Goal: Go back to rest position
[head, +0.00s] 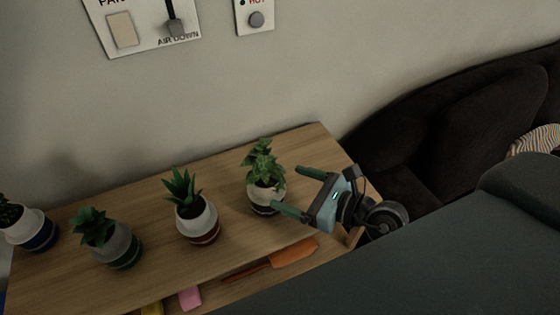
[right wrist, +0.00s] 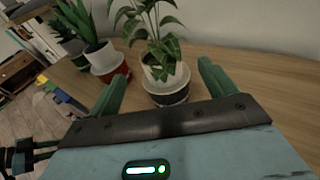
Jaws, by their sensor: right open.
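My right gripper (head: 288,190) is open over the right end of the wooden shelf top. Its two green fingers point left toward the rightmost potted plant (head: 265,172), a leafy plant in a white and dark pot. In the right wrist view this plant (right wrist: 166,78) stands upright between and just beyond the open fingertips (right wrist: 160,80). Nothing is gripped. My left gripper is not in either view.
Several more potted plants stand along the wooden shelf (head: 225,250), including a spiky one (head: 197,218). An orange item (head: 293,252) lies on a lower level. A dark sofa (head: 440,125) is at the right. Wall panels (head: 150,25) hang above.

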